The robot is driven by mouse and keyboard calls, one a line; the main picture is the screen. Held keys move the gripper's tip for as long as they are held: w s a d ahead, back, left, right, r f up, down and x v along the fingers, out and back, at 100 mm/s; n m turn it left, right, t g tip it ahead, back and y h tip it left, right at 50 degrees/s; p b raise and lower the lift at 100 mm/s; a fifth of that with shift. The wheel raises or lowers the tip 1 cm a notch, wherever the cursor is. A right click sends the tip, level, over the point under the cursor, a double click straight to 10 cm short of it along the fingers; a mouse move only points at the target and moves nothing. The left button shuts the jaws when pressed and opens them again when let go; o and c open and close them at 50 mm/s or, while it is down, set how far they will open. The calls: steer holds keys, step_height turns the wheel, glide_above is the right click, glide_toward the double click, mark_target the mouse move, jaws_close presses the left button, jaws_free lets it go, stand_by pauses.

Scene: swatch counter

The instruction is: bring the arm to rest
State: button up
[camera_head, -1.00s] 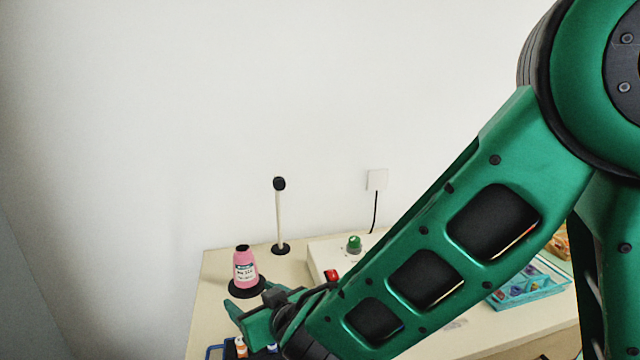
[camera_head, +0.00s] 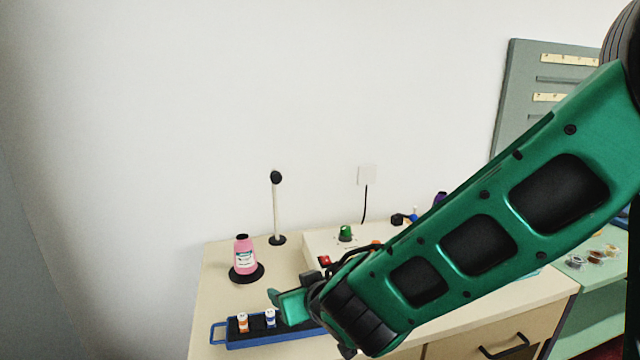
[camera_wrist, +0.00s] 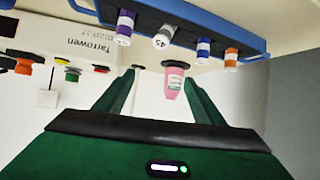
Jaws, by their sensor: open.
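My gripper (camera_head: 290,303) is at the end of my green arm, low over the counter in the head view. In the wrist view its two green fingers (camera_wrist: 160,92) stand wide apart, with nothing held between them. A pink bottle (camera_head: 244,258) stands upright on a black round base behind and left of it. The bottle also shows beyond the fingers in the wrist view (camera_wrist: 173,82). My forearm hides part of the counter.
A blue rack (camera_head: 232,341) with several small capped vials lies by my gripper. A white device (camera_head: 318,243) with a green knob (camera_head: 346,233) and a thin post (camera_head: 277,212) stand behind. A grey board (camera_head: 515,85) is on the right. The counter's left part (camera_head: 215,285) is clear.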

steer(key=s+d+r+m+g+h, duration=0.1)
steer(key=d+m+g+h, duration=0.15)
steer(key=d, duration=1.15)
steer(key=s+d+r+m+g+h, duration=0.1)
steer(key=s+d+m+h, duration=0.15)
steer(key=d, duration=1.05)
steer(key=s+d+m+g, duration=0.3)
steer(key=s+d, duration=0.6)
steer(key=s, duration=0.3)
steer(key=s+d+m+g, duration=0.4)
steer(key=s+d, duration=0.6)
steer(key=s, duration=0.1)
steer(key=shift+s+f, duration=0.25)
steer(key=shift+s, duration=0.15)
steer(key=shift+w, duration=0.1)
steer(key=shift+w+f, duration=0.25)
steer(key=shift+w, duration=0.25)
